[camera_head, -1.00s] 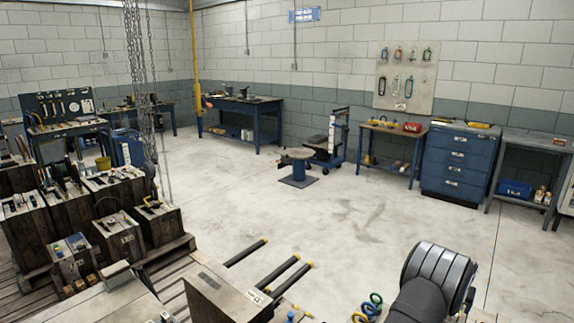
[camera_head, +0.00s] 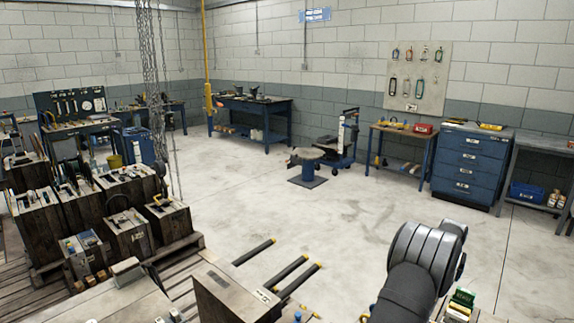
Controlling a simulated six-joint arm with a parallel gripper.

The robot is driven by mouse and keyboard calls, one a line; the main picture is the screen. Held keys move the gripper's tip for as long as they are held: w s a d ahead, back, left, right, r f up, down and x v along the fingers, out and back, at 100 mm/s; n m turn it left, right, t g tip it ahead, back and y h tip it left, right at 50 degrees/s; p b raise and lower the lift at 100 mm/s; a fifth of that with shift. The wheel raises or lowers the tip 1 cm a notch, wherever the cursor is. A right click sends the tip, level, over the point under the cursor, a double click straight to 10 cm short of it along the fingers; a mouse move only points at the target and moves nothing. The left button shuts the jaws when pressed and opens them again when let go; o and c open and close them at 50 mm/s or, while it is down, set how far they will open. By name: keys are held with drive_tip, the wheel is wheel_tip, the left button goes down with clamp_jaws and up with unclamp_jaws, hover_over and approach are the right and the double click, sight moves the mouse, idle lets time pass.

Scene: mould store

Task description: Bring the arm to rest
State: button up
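My arm (camera_head: 408,278) shows at the lower right of the head camera view. A dark link rises from the bottom edge to a grey, rounded, banded joint housing. My gripper is not visible in this view, so I cannot see its fingers or whether it holds anything.
Heavy mould blocks (camera_head: 123,232) stand on a wooden pallet (camera_head: 176,248) at left, with chains (camera_head: 158,100) hanging above. Black bars with yellow tips (camera_head: 290,272) lie in front. A blue drawer cabinet (camera_head: 468,168) and benches line the walls. The middle floor (camera_head: 345,225) is clear.

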drive_tip(key=w+a+n+y, duration=0.1)
drive_tip(key=w+a+n, duration=0.1)
drive_tip(key=w+a, duration=0.6)
drive_tip(key=w+a+n, duration=0.2)
drive_tip(key=w+a, duration=0.3)
drive_tip(key=a, duration=0.8)
drive_tip(key=w+a+n+y, duration=0.1)
drive_tip(key=w+a+n, duration=0.1)
drive_tip(key=w+a, duration=0.6)
drive_tip(key=w+a+r+n+y, duration=0.1)
drive_tip(key=a+n, duration=0.4)
drive_tip(key=a, duration=3.3)
drive_tip(key=shift+w+r+t+y, duration=0.25)
drive_tip(key=shift+w+t+y, duration=0.05)
drive_tip(key=shift+w+y, duration=0.3)
